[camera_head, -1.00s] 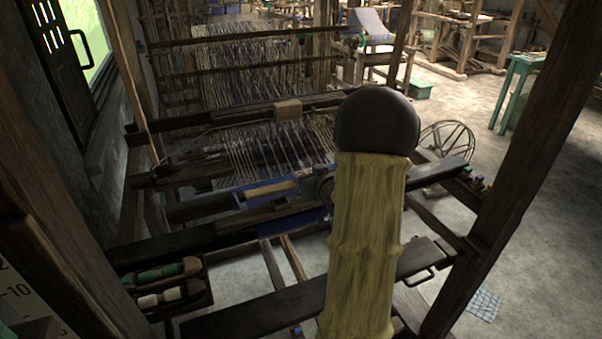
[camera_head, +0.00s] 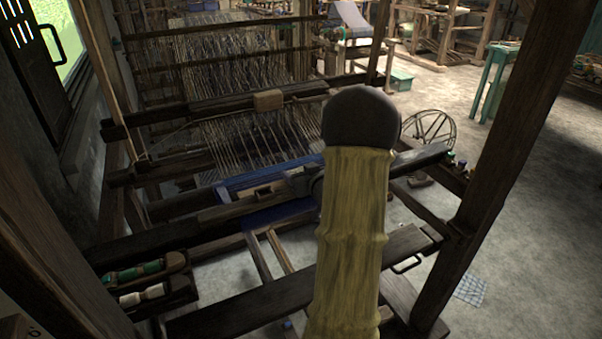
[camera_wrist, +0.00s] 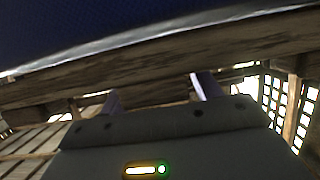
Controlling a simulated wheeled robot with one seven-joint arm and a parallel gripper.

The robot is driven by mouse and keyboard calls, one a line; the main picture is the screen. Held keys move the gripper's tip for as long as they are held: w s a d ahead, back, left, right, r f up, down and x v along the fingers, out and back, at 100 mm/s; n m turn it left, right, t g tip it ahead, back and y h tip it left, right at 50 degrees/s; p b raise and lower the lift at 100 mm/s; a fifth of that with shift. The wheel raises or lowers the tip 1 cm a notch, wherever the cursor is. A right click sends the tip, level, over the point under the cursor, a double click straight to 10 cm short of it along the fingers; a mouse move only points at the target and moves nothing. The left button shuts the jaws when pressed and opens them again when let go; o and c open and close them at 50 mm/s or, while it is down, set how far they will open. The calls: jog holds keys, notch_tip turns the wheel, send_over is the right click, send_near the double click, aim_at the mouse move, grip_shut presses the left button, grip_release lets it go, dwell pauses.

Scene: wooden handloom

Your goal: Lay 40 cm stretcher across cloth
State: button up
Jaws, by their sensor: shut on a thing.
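The blue cloth (camera_head: 283,212) spans the front of the loom in the head view. It also fills the upper left of the wrist view (camera_wrist: 90,25), with a pale edge. My gripper (camera_head: 303,184) is over the cloth, partly hidden behind my yellow-sleeved arm.
Dark loom beams (camera_head: 250,305) cross in front, and thick posts (camera_head: 490,160) stand at both sides. A tray of spools (camera_head: 150,283) is at the lower left. Warp threads (camera_head: 240,145) stretch behind the cloth. A spoked wheel (camera_head: 432,130) stands on the floor at right.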

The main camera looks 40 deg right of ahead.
jog(key=shift+f, duration=0.25)
jog(key=o, duration=1.2)
jog(key=shift+c, duration=0.2)
jog(key=v, duration=1.7)
jog(key=shift+b, duration=0.35)
jog(key=shift+s+a+r, duration=0.1)
jog(key=shift+s, duration=0.05)
